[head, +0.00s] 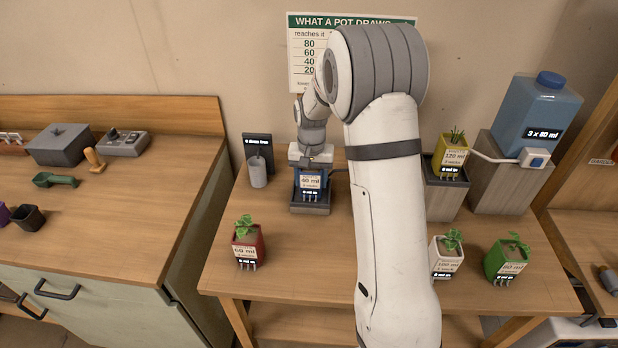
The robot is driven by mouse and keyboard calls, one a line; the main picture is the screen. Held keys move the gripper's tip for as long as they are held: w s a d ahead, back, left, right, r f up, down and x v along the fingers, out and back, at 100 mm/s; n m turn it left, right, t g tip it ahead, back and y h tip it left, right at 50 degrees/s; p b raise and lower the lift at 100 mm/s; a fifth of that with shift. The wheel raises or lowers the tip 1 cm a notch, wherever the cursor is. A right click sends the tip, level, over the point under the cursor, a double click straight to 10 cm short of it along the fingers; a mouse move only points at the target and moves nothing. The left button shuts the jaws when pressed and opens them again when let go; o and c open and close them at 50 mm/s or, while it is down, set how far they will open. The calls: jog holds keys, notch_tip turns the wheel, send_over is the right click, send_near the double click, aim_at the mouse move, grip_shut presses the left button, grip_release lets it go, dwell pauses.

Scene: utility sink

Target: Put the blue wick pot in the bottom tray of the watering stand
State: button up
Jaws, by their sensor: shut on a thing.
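The blue wick pot (312,180), with a white label reading 40 ml or similar, is upright in the head view, left of centre. My gripper (314,158) points down and is shut on the pot's top; its fingers are partly hidden. The pot is at a low dark tray on a grey base (310,209), within its outline; I cannot tell whether it rests on the bottom. At the right, the watering stand has a higher grey block with a dark tray (447,178) holding a yellow pot (453,153), and a blue water tank (540,108) on a taller block.
A red pot (247,246) stands at the table's front left. A white pot (446,258) and a green pot (506,260) stand front right. A dark sign (257,150) and grey cylinder (258,172) are left of the tray. My arm covers the table's middle.

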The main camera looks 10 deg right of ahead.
jog(key=shift+f, duration=0.15)
jog(key=o, duration=1.1)
notch_tip(320, 180, up, 12)
jog(key=shift+f+b, duration=0.1)
jog(key=shift+b, duration=0.3)
jog(key=s+r+n+t, duration=0.1)
jog(key=s+r, duration=0.2)
jog(key=s, duration=0.5)
jog(key=s+r+n+t, duration=0.1)
jog(key=s+r, duration=0.2)
jog(key=s, duration=0.4)
jog(key=s+f+n+t, duration=0.1)
jog(key=s+f, duration=0.2)
jog(key=s, duration=1)
jog(key=shift+s+a+n, duration=0.3)
jog(key=shift+c, duration=0.2)
